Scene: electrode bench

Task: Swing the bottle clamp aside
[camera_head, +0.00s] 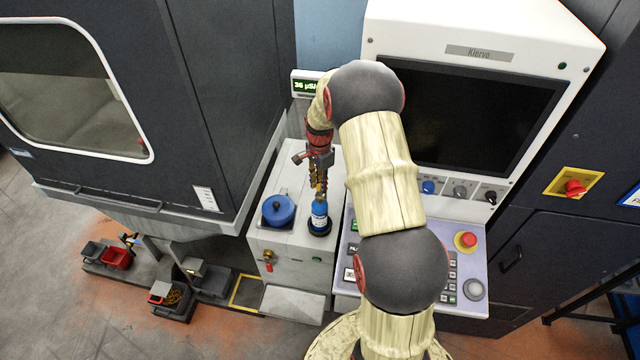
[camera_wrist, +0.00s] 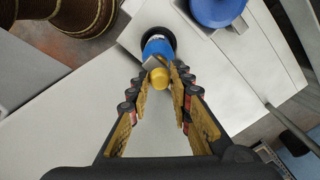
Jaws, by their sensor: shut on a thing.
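A blue bottle (camera_head: 320,213) with a white label stands upright in a dark round base on the white cabinet. In the wrist view its blue top (camera_wrist: 157,48) shows just beyond my fingertips. A yellow knob with a small grey piece beside it sits over the bottle; I take this as the bottle clamp (camera_wrist: 160,77). My gripper (camera_head: 319,187) points down from above the bottle. In the wrist view its fingertips (camera_wrist: 163,82) are on either side of the yellow knob, shut on it. Most of the clamp's arm and pivot is hidden.
A blue lidded pot (camera_head: 279,211) stands left of the bottle on the cabinet top (camera_head: 290,240). A red-handled tap (camera_head: 268,258) is on the cabinet front. A control panel with a red stop button (camera_head: 467,240) and a dark screen (camera_head: 470,115) stands to the right. A small display (camera_head: 306,86) is behind.

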